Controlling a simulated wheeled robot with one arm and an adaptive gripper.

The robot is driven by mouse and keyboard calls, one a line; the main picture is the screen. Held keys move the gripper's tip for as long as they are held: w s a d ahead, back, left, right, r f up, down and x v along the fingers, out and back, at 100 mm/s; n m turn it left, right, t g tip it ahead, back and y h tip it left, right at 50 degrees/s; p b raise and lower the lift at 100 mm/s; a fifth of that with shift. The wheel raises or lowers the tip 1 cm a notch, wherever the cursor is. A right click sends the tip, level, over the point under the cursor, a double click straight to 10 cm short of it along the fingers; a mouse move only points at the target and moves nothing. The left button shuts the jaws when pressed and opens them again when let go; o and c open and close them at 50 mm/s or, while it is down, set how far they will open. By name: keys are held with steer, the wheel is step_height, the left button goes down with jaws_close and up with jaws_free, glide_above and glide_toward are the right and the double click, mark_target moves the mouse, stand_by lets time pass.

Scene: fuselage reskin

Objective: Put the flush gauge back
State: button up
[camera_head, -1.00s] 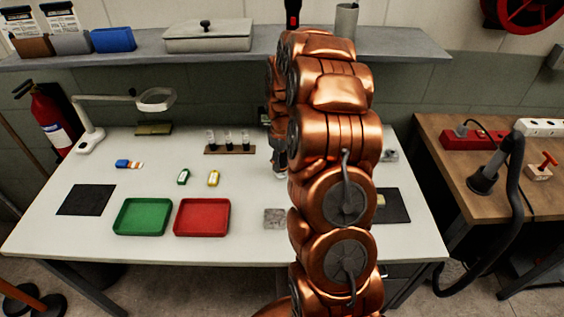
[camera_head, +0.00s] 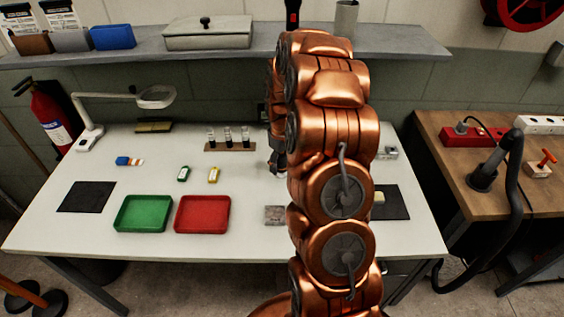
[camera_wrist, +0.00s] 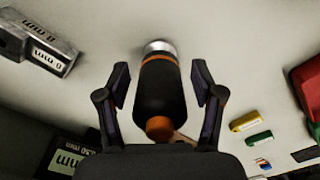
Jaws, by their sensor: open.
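A black cylinder with an orange band, an orange end and a silver foot (camera_wrist: 157,92) shows in the wrist view; it looks like the flush gauge. Its foot is against the pale worktop, as far as I can tell. My gripper (camera_wrist: 160,72) is open, with one finger on each side of the cylinder and a gap visible on both sides. In the head view my gripper (camera_head: 277,165) is low over the table's right half, partly behind my arm. The cylinder cannot be made out there.
A silver block with mm labels (camera_wrist: 38,42) and a dark mm display (camera_wrist: 68,155) lie left in the wrist view. The green tray (camera_head: 143,214), red tray (camera_head: 203,214) and vial rack (camera_head: 230,146) stand left of my arm. A dark mat (camera_head: 393,203) lies right.

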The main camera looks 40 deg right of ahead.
step_height(320, 180, up, 11)
steer(key=b, duration=0.2)
steer(key=shift+f+b, duration=0.1)
steer(key=shift+b, duration=0.2)
steer(key=shift+r, duration=0.7)
steer(key=shift+s+a+r, duration=0.1)
steer(key=shift+a+r, duration=0.1)
steer(key=shift+a, duration=0.15)
steer(key=s+a+r, duration=0.2)
steer(key=s+a, duration=0.5)
steer(key=a, duration=0.1)
steer(key=s+a+r, duration=0.3)
steer(key=s+a, duration=0.3)
steer(key=a, duration=0.3)
steer(key=s+a+f+g, duration=0.1)
steer(key=s+a, duration=0.2)
steer(key=s, duration=0.6)
steer(key=s+a+f+m, duration=0.1)
steer(key=s+a, duration=0.3)
steer(key=s, duration=0.6)
steer(key=shift+f+m+g, duration=0.3)
steer(key=shift+f+g, duration=0.1)
steer(key=shift+f, duration=0.05)
